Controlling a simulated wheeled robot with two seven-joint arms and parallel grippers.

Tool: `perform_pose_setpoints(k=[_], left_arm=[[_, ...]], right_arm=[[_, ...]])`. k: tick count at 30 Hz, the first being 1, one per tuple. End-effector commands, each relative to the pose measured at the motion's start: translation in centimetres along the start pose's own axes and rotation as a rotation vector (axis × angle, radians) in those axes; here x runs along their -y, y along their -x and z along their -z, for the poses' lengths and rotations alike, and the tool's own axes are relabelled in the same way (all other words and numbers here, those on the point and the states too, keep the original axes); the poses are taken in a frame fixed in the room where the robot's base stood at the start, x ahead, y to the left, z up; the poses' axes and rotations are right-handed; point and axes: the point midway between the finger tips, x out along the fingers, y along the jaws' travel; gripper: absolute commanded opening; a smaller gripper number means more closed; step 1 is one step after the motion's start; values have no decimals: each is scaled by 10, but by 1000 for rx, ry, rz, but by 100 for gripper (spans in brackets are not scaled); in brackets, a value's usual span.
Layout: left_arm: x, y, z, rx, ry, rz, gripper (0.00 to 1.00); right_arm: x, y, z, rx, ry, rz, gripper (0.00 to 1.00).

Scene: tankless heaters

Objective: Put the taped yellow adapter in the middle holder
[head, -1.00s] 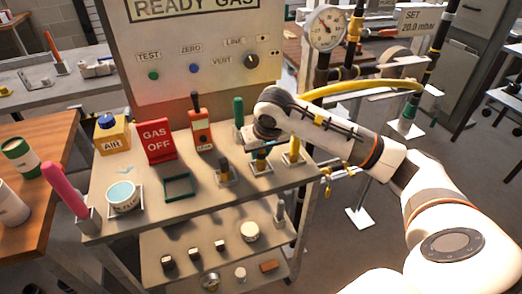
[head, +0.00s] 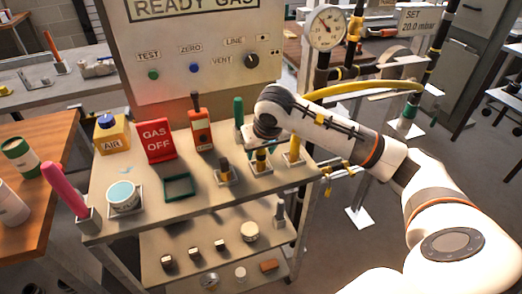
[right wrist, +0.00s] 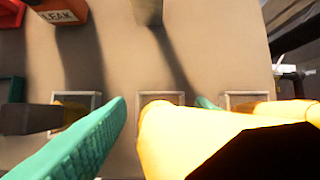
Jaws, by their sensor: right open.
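The taped yellow adapter (head: 260,160), yellow with a black band, stands upright in the middle holder (head: 262,172) on the cart's top. In the right wrist view the yellow adapter (right wrist: 180,135) rises close to the camera, with the middle holder's rim (right wrist: 160,97) behind it. My right gripper (head: 262,145) is right above it in the head view. The right wrist view shows its green fingers (right wrist: 162,102) open, one on each side of the adapter, with a gap at least on the left. My left gripper is not in view.
A shorter dark-topped adapter (head: 224,170) stands in the left holder and a yellow one (head: 294,150) in the right holder. Nearby stand a green-handled tool (head: 239,112), a red leak detector (head: 200,128) and an empty green-rimmed tray (head: 178,187).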

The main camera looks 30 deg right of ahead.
Motion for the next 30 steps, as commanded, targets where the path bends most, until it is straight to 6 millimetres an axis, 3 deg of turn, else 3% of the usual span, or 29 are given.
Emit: perform_pose_setpoints(k=[9, 15, 21, 30], left_arm=[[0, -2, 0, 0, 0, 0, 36], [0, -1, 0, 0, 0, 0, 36], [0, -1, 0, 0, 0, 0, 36], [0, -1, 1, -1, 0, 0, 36]], right_arm=[[0, 68, -2, 8, 0, 0, 48], [0, 100, -1, 5, -1, 1, 48], [0, 112, 0, 2, 0, 1, 48], [0, 112, 0, 1, 0, 2, 48]])
